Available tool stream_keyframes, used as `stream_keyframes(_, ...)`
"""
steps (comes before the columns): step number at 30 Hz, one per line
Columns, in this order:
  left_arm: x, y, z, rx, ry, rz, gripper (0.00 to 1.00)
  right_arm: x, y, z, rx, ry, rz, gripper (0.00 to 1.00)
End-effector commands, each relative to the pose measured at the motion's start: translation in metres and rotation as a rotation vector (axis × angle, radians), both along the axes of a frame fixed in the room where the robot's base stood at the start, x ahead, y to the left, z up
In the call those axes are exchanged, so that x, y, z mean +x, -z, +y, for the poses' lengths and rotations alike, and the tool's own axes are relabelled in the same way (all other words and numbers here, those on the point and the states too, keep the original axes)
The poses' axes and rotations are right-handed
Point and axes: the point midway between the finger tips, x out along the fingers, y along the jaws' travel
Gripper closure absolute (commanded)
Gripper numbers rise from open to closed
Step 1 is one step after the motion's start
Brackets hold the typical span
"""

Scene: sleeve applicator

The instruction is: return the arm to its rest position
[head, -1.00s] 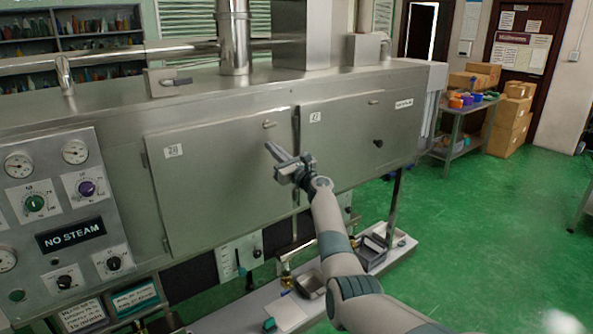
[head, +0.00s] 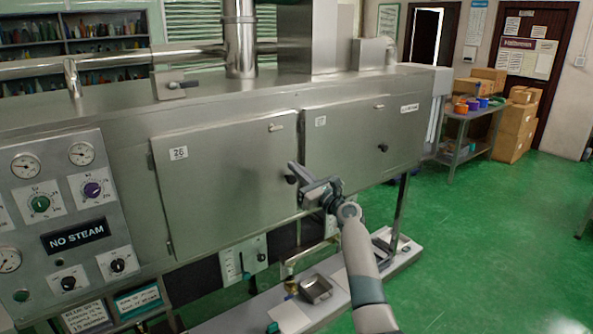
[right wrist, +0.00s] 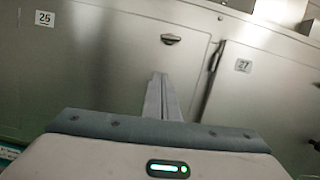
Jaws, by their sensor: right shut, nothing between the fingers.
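My right arm reaches up from the bottom right of the head view. Its gripper (head: 297,172) is shut and empty, its fingers pointing up and left in front of the steel machine's doors. In the right wrist view the two fingers (right wrist: 160,82) lie together, near the edge between the door labelled 26 (right wrist: 100,75) and the door labelled 27 (right wrist: 265,100). A gap to the doors seems to show, but its size is hard to tell. My left gripper is not in view.
The steel machine (head: 225,205) spans the left and middle, both doors shut. Its gauge panel (head: 50,205) reads NO STEAM. A low shelf below holds a metal tray (head: 316,288). A side table (head: 470,117) and cardboard boxes (head: 515,130) stand at the back right. Green floor (head: 480,220) is clear.

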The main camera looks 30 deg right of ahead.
Motion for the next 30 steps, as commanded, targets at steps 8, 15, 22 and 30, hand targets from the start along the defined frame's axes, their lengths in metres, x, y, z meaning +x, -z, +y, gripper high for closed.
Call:
stream_keyframes(8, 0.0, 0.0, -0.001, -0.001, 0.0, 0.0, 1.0, 0.0, 0.0, 0.0, 0.0, 0.0, 0.0, 1.0)
stream_keyframes(15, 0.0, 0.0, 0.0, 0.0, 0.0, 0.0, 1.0, 0.0, 0.001, 0.0, -0.002, 0.001, 0.002, 1.0)
stream_keyframes(22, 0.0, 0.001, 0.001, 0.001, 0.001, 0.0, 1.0, 0.003, 0.038, 0.007, -0.071, 0.017, 0.055, 1.0)
stream_keyframes(30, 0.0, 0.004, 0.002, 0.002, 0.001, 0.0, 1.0, -0.003, 0.173, 0.03, -0.354, 0.048, 0.245, 1.0)
